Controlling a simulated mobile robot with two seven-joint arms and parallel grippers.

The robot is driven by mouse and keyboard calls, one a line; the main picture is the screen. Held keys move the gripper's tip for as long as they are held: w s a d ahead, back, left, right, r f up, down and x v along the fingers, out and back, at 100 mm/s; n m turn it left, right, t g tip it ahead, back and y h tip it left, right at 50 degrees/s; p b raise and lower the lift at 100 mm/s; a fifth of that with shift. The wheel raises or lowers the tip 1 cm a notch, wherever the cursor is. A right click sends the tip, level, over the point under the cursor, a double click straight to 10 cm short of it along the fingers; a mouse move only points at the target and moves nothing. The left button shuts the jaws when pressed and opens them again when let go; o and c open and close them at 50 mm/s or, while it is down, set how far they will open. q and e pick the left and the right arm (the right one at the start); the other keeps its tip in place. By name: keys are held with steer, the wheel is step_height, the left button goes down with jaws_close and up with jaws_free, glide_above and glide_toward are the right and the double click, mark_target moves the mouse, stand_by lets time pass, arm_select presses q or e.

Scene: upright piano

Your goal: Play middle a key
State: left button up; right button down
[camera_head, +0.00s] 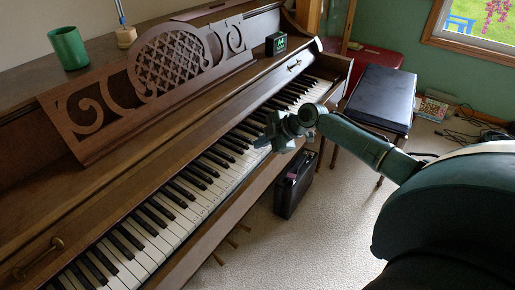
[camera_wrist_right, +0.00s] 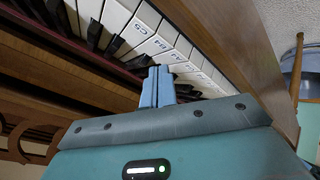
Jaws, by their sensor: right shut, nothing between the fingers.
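The piano keyboard (camera_head: 190,190) runs diagonally across the head view, with white and black keys. My right gripper (camera_head: 264,138) is over the keyboard's right-hand part, its fingers pointing at the keys. In the right wrist view its two blue fingers (camera_wrist_right: 157,86) are shut together, with nothing between them, and lie over the black-key area. Several white keys just beyond the fingertips carry small printed labels (camera_wrist_right: 152,38); they are small and only partly legible. I cannot tell whether the fingertips touch a key. My left gripper is not in view.
The wooden piano's carved music stand (camera_head: 170,62) rises behind the keys. A green cup (camera_head: 69,48) and a small black box (camera_head: 276,43) stand on the piano. A black-topped bench (camera_head: 383,97) and black case (camera_head: 294,184) are to the right. Carpet lies open in front.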

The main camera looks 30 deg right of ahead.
steer(key=shift+r, duration=0.4)
steer(key=shift+r, duration=0.1)
step_height(320, 180, up, 5)
steer(key=p, duration=0.3)
steer(key=shift+p, duration=0.4)
stand_by(0.4)
